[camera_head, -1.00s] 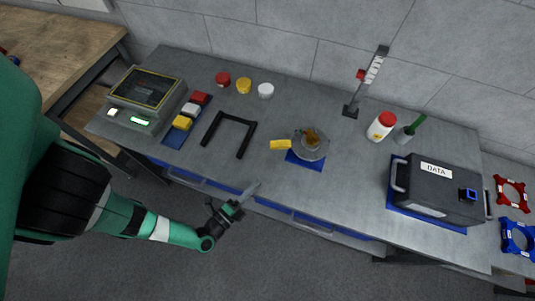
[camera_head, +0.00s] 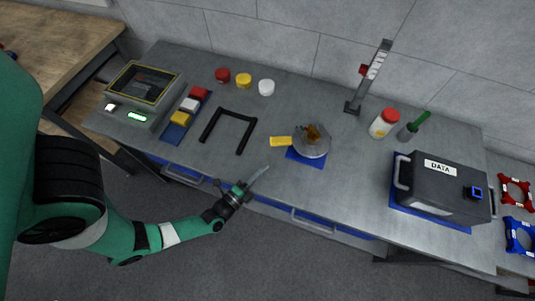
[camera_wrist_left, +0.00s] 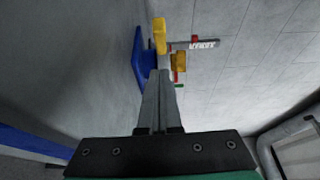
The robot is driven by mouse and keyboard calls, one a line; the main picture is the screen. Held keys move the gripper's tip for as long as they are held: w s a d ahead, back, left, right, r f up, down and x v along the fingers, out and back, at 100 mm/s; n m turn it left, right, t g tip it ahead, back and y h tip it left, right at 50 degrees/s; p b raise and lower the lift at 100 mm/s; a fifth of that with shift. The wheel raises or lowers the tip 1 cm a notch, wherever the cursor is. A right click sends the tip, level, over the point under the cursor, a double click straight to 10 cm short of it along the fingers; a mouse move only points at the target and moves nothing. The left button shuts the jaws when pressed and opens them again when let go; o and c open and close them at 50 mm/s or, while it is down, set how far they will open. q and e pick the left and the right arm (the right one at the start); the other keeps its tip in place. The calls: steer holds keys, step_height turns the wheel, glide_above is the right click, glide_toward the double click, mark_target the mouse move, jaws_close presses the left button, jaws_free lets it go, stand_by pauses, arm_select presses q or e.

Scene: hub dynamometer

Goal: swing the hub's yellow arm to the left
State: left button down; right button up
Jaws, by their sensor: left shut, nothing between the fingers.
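The hub (camera_head: 313,141) is a grey round disc with an orange-brown centre, on a blue base plate (camera_head: 304,158) near the middle of the bench. Its yellow arm (camera_head: 281,141) sticks out to the left of the disc. My left gripper (camera_head: 262,172) is at the front edge of the bench, in front of the hub and to its left, shut and empty. In the left wrist view its closed fingers (camera_wrist_left: 158,104) point toward the yellow arm (camera_wrist_left: 159,36) and the blue plate (camera_wrist_left: 141,60). The fingers appear apart from the arm. My right gripper is not in view.
A black U-shaped frame (camera_head: 229,128) lies left of the hub. A display box (camera_head: 145,92) and coloured blocks (camera_head: 181,118) stand farther left. A post with a scale (camera_head: 370,80), a red-capped bottle (camera_head: 384,123) and a DATA case (camera_head: 440,188) are to the right.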

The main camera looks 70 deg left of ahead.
arm_select(q)
steer(key=b+x, duration=0.1)
steer(key=x, duration=0.3)
steer(key=shift+a+f, duration=0.1)
steer(key=shift+w+a+b, duration=0.1)
steer(key=shift+a+b, duration=0.2)
steer(key=shift+a, duration=0.8)
steer(key=shift+w+a, duration=0.2)
steer(key=shift+a, duration=0.45)
